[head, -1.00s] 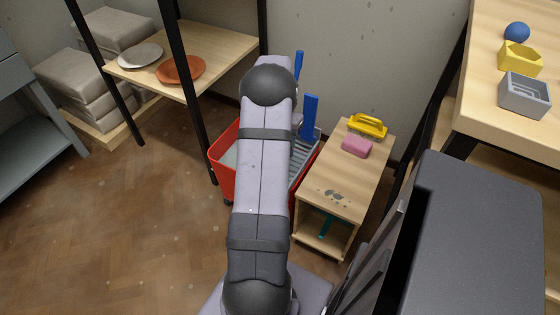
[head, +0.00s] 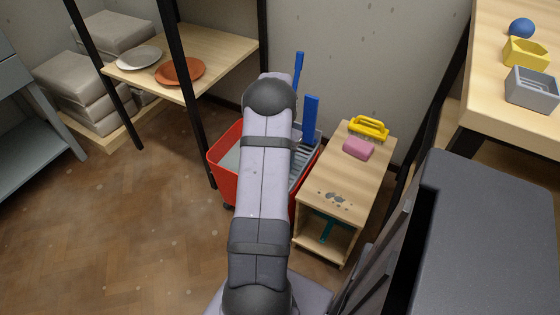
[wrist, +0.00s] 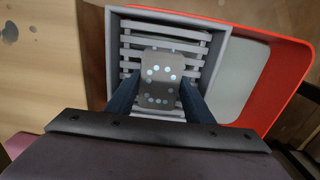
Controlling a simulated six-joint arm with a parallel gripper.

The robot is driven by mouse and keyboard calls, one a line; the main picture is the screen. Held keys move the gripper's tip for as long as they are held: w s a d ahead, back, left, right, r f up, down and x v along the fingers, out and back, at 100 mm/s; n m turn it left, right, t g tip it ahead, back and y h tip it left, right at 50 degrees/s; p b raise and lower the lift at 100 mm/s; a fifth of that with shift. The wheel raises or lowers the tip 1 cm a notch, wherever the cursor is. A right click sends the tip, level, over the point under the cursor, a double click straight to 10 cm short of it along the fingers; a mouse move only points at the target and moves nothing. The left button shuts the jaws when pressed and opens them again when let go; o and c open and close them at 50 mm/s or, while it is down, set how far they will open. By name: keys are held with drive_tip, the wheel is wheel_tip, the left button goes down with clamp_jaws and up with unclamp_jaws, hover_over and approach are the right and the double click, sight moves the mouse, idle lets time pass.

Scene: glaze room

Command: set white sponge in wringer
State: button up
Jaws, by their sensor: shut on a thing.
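In the wrist view my gripper (wrist: 159,100) is shut on the sponge (wrist: 158,80), a small block that looks grey-brown in shade with pale round spots. The sponge is over the grey slatted wringer (wrist: 118,45), inside its outline; I cannot tell whether it touches the slats. The wringer sits on the red bucket (wrist: 290,75). In the head view the wringer (head: 303,160) and red bucket (head: 223,175) show partly behind my arm. My arm hides the gripper and sponge there.
A small wooden stand (head: 345,185) beside the bucket holds a pink sponge (head: 358,148) and a yellow-handled brush (head: 369,128). A blue handle (head: 310,120) rises by the wringer. A shelf with plates (head: 180,71) stands left. The floor at left is clear.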

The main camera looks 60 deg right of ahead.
drive_tip(key=o, duration=0.9)
drive_tip(key=shift+f, duration=0.15)
wheel_tip(320, 180, up, 12)
drive_tip(key=p, duration=0.4)
drive_tip(key=shift+r, duration=0.2)
drive_tip(key=shift+w, duration=0.1)
